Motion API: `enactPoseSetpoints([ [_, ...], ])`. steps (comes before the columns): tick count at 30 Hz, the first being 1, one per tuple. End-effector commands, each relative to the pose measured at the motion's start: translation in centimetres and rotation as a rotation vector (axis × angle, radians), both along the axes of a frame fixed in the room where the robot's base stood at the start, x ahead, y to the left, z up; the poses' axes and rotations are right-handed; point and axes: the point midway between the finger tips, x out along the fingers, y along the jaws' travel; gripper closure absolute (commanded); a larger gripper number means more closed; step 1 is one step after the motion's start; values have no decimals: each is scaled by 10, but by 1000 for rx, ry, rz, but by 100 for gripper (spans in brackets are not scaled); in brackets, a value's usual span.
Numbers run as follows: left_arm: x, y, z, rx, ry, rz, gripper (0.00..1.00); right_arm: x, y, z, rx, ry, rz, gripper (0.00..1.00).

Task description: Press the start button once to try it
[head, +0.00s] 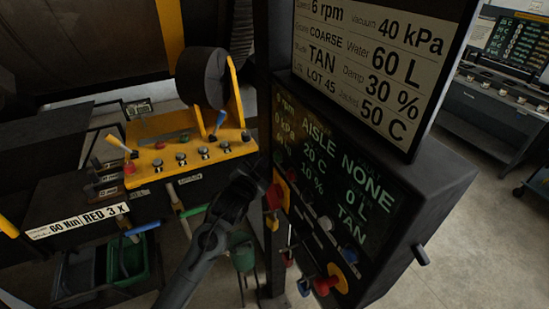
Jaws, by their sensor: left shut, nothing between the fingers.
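A dark control box (405,205) on a column carries a lit screen (335,170) and a row of controls beneath it. The controls include a red knob (274,197) at the left end, a white one (325,223), a blue one (350,256) and a red mushroom-shaped button (324,286) on a yellow plate. I cannot read which is the start button. My left gripper (262,176) is shut and empty, its tip close to the left end of the box, near the red knob. I cannot tell whether it touches. My right gripper is out of view.
A yellow console (190,150) with levers and several knobs stands to the left, below a dark round part (203,78). A sign board (375,55) sits above the screen. A handle (420,255) juts from the box's right side. Open floor lies right.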

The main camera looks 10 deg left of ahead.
Motion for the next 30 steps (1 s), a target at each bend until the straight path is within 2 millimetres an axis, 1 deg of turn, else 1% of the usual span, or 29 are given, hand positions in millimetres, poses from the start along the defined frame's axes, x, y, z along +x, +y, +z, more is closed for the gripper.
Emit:
enactPoseSetpoints([
  [16, 0, 0, 0, 0, 0, 0, 100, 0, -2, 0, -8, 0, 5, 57],
  [24, 5, -6, 1, 1, 0, -2, 100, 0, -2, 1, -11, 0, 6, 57],
  [30, 5, -7, 0, 1, 0, 0, 100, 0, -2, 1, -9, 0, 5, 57],
])
